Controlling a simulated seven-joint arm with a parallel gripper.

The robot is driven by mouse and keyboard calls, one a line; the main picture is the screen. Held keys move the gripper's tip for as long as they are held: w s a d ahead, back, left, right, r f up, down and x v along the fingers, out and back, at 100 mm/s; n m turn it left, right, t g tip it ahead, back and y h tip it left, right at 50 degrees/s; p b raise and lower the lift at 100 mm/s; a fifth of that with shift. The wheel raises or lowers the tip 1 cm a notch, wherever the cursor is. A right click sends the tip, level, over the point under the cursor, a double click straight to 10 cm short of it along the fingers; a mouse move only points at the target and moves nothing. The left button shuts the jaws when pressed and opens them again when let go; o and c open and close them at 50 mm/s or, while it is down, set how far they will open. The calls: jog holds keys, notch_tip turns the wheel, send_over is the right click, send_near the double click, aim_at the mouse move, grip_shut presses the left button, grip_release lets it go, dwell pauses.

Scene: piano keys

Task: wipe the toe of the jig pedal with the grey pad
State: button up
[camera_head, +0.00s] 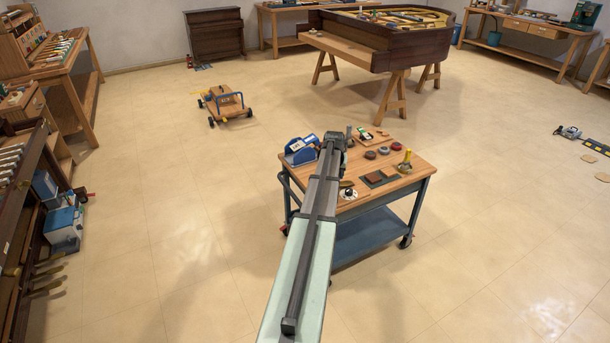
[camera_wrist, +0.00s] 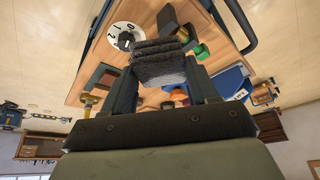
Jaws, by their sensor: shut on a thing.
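My gripper (camera_wrist: 163,75) is shut on the grey pad (camera_wrist: 160,68), a thick, fuzzy, layered block between the two dark fingers in the wrist view. In the head view my arm reaches out over the wheeled cart (camera_head: 425,172); its own end hides the fingers and the pad. A small yellow, brass-like piece (camera_head: 404,163) stands near the cart's right edge and may be the jig pedal; I cannot make out its toe. A yellow piece (camera_wrist: 87,103) also shows left of the fingers in the wrist view. The pad's contact with anything cannot be told.
The dial sits close to the pad in the wrist view. Open floor surrounds the cart.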

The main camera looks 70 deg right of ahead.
jog(key=s+d+f+m, duration=0.1)
jog(key=s+d, duration=0.2)
jog(key=d, duration=0.4)
jog(key=s+d+f, duration=0.1)
jog(key=s+d, duration=0.2)
jog(key=d, duration=0.3)
jog(key=shift+f, duration=3.35)
jog(key=shift+w+a, duration=0.75)
jog(key=shift+c, duration=0.4)
jog(key=shift+w+a+r, duration=0.4)
jog(key=shift+w+a, duration=0.3)
jog(key=shift+w, duration=0.1)
jog(key=s+d, duration=0.1)
jog(key=s+d+f, duration=0.1)
jog(key=s+d, duration=0.1)
notch_tip(320, 180, up, 8)
jog(key=shift+f, duration=0.2)
